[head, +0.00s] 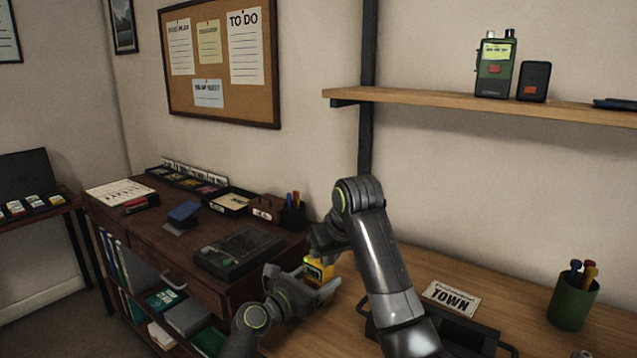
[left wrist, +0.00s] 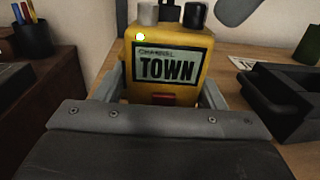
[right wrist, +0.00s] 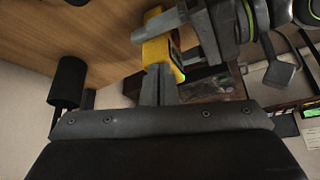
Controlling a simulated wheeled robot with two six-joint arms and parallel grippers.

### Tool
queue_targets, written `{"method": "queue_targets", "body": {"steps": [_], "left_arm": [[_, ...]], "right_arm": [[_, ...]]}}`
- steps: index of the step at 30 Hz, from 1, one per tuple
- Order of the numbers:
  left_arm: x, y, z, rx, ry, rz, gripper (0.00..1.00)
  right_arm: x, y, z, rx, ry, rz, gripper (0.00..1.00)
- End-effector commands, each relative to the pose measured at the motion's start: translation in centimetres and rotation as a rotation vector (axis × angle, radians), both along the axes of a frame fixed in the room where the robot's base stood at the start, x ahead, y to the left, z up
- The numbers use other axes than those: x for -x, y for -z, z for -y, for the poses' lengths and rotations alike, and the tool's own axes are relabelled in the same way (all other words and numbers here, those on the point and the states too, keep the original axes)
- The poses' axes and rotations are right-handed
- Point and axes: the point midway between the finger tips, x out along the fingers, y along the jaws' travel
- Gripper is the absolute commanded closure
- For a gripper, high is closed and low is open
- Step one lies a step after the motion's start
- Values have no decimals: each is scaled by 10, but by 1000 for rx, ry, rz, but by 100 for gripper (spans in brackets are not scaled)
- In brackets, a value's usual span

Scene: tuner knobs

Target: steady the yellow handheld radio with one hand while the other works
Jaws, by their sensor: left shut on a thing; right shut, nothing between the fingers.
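The yellow handheld radio (head: 319,268) is at the left end of the light wooden desk. In the left wrist view the radio (left wrist: 172,95) is upright, with a "TOWN" label, a lit green light, a red button and knobs on top. My left gripper (head: 318,288) is shut on the radio's body, a finger on each side. My right gripper (head: 322,248) is at the radio's top. In the right wrist view the right gripper's fingers (right wrist: 158,85) are together with nothing between them, close to the yellow radio (right wrist: 157,52). Whether they touch a knob is unclear.
A "TOWN" card (head: 451,299) and a dark tray (head: 455,335) lie right of my right arm. A green pen cup (head: 573,302) stands further right. A green radio (head: 495,66) is on the wall shelf (head: 440,100). A dark cabinet (head: 150,235) with flat items stands at left.

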Motion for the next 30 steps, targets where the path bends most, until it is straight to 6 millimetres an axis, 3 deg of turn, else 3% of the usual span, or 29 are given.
{"method": "queue_targets", "body": {"steps": [7,21,30], "left_arm": [[0,0,0,1,0,-2,68],[0,1,0,1,0,-2,68],[0,0,0,1,-1,-2,68]], "right_arm": [[4,-6,2,0,0,1,100],[4,-57,3,1,2,1,100],[4,-60,3,1,1,-2,100]]}}
